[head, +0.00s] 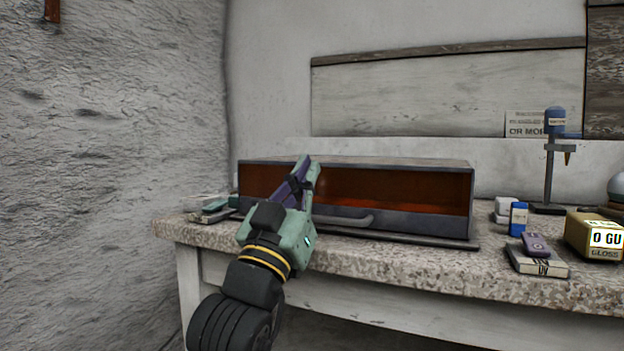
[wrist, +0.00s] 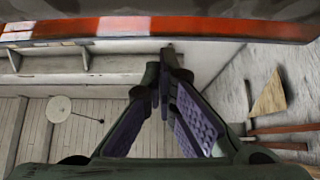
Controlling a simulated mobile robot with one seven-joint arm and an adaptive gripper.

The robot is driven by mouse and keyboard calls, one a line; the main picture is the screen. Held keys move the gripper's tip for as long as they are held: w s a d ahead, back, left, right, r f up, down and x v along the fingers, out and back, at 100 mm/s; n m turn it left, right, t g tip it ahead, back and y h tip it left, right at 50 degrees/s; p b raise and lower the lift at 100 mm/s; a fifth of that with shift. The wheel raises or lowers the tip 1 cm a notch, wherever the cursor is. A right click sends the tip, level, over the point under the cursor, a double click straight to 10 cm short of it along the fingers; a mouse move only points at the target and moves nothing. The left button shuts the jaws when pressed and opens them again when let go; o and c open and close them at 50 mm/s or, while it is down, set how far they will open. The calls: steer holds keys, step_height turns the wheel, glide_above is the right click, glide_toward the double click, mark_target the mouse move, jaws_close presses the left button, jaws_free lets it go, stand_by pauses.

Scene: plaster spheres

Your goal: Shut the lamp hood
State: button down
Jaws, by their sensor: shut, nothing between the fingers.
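The lamp hood (head: 420,165) is a long, low dark box on the table, with an orange-red inside showing through its wide front opening. A dark bar like a handle (head: 345,220) runs along the lower front. I cannot tell exactly how the moving part is hinged. My gripper (head: 304,172) is shut and empty, pointing up in front of the left half of the opening; it hides part of the box. I cannot tell whether it touches. In the wrist view, my shut fingertips (wrist: 167,62) lie below an orange strip with a dark edge (wrist: 160,27), probably part of the hood.
The speckled table (head: 400,262) has a narrow free strip in front of the box. At the right are a blue bottle (head: 518,219), a small book (head: 537,263), a yellow box (head: 592,234) and a stand (head: 549,175). Small flat things (head: 214,210) lie at the left.

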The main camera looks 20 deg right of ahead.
steer(key=shift+s+a+f+t+h+b, duration=0.1)
steer(key=shift+a+f+t+h+b, duration=0.1)
steer(key=shift+f+b, duration=0.35)
steer(key=shift+s+a+f+t+h+b, duration=0.1)
steer(key=shift+f+h+b, duration=0.2)
steer(key=shift+f, duration=0.45)
step_height(320, 180, up, 4)
steer(key=p, duration=0.4)
steer(key=v, duration=1)
steer(key=shift+f+y+b, duration=0.3)
steer(key=shift+f+b, duration=0.05)
steer(key=shift+b, duration=0.1)
